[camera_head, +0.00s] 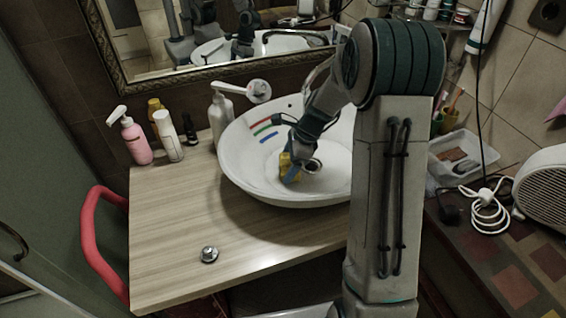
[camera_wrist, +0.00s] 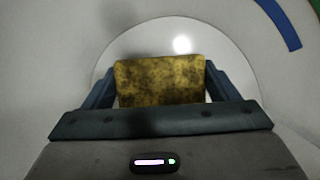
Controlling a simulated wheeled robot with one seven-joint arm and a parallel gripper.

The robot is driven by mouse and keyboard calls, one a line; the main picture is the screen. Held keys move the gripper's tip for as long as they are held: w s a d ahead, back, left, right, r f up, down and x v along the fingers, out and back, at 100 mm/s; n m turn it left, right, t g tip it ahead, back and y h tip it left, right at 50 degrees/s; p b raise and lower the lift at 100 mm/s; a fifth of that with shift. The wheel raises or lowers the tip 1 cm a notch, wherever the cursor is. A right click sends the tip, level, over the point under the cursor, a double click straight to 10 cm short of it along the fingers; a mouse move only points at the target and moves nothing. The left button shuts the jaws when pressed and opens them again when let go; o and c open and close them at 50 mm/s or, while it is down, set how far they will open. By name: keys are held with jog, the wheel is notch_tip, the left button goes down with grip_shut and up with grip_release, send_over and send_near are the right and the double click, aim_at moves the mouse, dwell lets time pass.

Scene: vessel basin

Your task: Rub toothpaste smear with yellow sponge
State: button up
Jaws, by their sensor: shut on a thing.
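The white vessel basin (camera_head: 240,165) stands on the wooden counter. Short red (camera_head: 260,122), green (camera_head: 263,131) and blue (camera_head: 269,138) smears lie on its inner wall at the back left. My gripper (camera_head: 291,172) is down inside the basin, shut on the yellow sponge (camera_head: 284,163). In the wrist view the sponge (camera_wrist: 160,80) looks mottled with dark spots and sits between both fingers. The blue smear (camera_wrist: 280,24) shows at the top right there, apart from the sponge. I cannot tell whether the sponge touches the basin floor.
A pink pump bottle (camera_head: 135,140), a white bottle (camera_head: 168,138) and a white dispenser (camera_head: 221,112) stand behind and left of the basin. A metal drain plug (camera_head: 209,254) lies on the otherwise clear front counter. A red rail (camera_head: 88,240) runs along the left side.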

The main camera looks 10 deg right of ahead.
jog(key=shift+w+d, duration=0.2)
jog(key=shift+d, duration=1)
jog(key=shift+w+d+f+b, duration=0.2)
jog(key=shift+d+b, duration=0.25)
jog(key=shift+d, duration=0.15)
jog(key=shift+s+a+r+p, duration=0.15)
jog(key=shift+a, duration=0.5)
jog(key=shift+s+a+r+p, duration=0.1)
jog(key=shift+s+a+p, duration=0.05)
jog(key=shift+a, duration=0.45)
jog(key=shift+s+a, duration=0.2)
jog(key=shift+a, duration=0.75)
jog(key=shift+s+a, duration=0.15)
jog(key=shift+a, duration=0.75)
notch_tip(320, 180, up, 8)
jog(key=p, duration=0.6)
jog(key=shift+p, duration=0.3)
